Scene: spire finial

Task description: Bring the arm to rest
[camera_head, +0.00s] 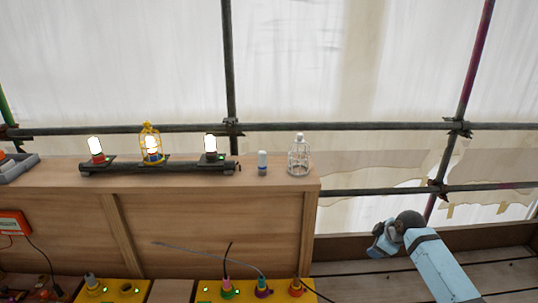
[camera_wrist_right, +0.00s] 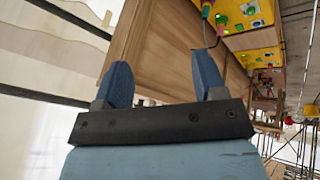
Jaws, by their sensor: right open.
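My right arm (camera_head: 440,268) comes in from the lower right of the head view, over the plank floor and apart from the wooden cabinet. It is bent at a dark joint, and its blue far end (camera_head: 384,241) is foreshortened, so the fingers cannot be made out there. In the right wrist view my right gripper (camera_wrist_right: 162,78) has its two blue fingers wide apart with nothing between them. A wooden panel shows beyond the fingers. My left gripper is in neither view.
On the wooden top (camera_head: 250,181) stand a dark bar (camera_head: 180,168) with three lit lamps, one in a yellow cage (camera_head: 150,145), a small grey-white lamp (camera_head: 262,163) and a white wire cage (camera_head: 299,156). Yellow boxes (camera_head: 112,291) stand below. Scaffold poles (camera_head: 380,127) run behind.

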